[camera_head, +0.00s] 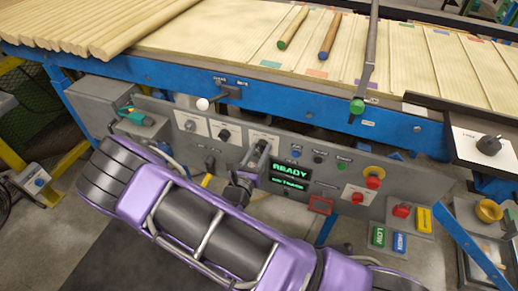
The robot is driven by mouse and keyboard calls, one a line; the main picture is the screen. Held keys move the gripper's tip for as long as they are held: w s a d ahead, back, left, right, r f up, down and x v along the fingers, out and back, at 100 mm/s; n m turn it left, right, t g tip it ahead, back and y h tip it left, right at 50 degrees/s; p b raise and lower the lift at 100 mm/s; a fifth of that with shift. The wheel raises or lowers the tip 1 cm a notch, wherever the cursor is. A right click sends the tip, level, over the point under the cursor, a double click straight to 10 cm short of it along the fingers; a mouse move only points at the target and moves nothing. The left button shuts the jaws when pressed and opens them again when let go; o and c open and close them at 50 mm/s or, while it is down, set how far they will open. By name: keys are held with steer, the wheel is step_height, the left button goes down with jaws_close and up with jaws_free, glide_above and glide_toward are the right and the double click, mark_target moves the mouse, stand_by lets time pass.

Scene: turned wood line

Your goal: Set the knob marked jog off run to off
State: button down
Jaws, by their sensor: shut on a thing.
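My gripper (257,156) is at the grey control panel (330,185), in the middle of the picture, with my purple arm in front. Its fingers are shut on a knob in front of a white label plate (265,137). The fingers hide most of this knob, so I cannot see where it points. The plate's print is too small to read, so I cannot confirm the jog off run marking. Two dark knobs stand to the left on similar plates, one nearer (224,135) and one farther (190,126).
A display (290,173) with green text reading READY is just right of my gripper. Small buttons (318,158), a red button on yellow (373,178) and a red knob (401,211) are farther right. The blue-framed conveyor (300,95) overhangs the panel.

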steer(key=shift+m, duration=2.3)
steer(key=shift+c, duration=2.1)
jaws_free()
steer(key=v, duration=1.7)
steer(key=shift+s+p, duration=0.25)
steer(key=shift+p, duration=0.05)
